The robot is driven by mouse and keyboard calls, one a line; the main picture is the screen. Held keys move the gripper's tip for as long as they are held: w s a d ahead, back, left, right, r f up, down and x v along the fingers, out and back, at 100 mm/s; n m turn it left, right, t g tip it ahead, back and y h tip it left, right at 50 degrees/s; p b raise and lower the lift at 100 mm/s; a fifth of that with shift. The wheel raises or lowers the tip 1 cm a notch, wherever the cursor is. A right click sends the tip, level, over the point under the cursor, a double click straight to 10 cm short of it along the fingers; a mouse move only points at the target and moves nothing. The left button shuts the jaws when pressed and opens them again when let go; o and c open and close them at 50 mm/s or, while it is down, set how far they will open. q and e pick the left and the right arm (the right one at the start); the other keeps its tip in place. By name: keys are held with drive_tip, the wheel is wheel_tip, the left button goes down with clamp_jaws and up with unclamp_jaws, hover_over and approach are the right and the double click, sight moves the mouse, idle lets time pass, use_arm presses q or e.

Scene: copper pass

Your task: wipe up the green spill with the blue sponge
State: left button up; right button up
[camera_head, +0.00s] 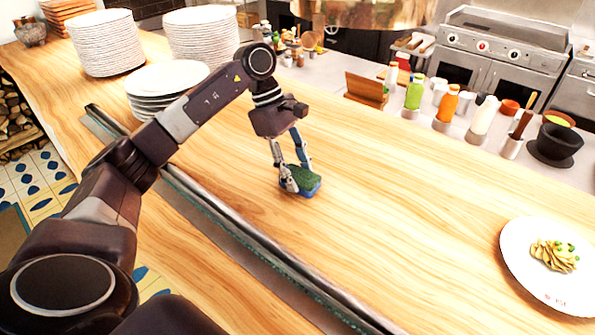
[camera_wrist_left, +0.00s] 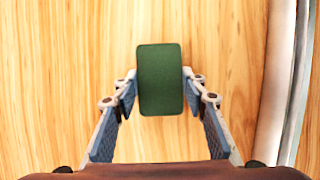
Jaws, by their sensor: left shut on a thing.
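The sponge (camera_head: 307,180) has a dark green top and a blue body and sits on the wooden counter in the head view. My left gripper (camera_head: 300,181) comes down from above and is shut on it by its sides. In the left wrist view the sponge's green face (camera_wrist_left: 160,80) lies between the two fingertips of my left gripper (camera_wrist_left: 158,88). I see no green spill on the bare wood in either view; whether any lies under the sponge is hidden. My right gripper is not in view.
A metal and glass rail (camera_head: 260,243) runs along the counter's near side. Stacks of white plates (camera_head: 105,43) stand at the back left. A plate of pasta (camera_head: 520,262) is at the right. Bottles (camera_head: 414,92) line the far side. The counter (camera_head: 410,190) between is clear.

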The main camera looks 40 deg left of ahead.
sight(310, 181)
use_arm(q)
drive_tip(key=shift+d, duration=0.1)
drive_tip(key=shift+s+d, duration=0.15)
drive_tip(key=shift+d, duration=1.75)
drive_tip(key=shift+f, duration=0.2)
drive_tip(key=shift+a+r, duration=0.1)
drive_tip(key=shift+a, duration=0.15)
drive_tip(key=shift+a+b, duration=0.5)
drive_tip(key=shift+a, duration=1.25)
drive_tip(key=shift+r+p, duration=0.35)
drive_tip(key=shift+r, duration=0.1)
drive_tip(key=shift+r+p, duration=1.75)
drive_tip(key=shift+r, duration=0.85)
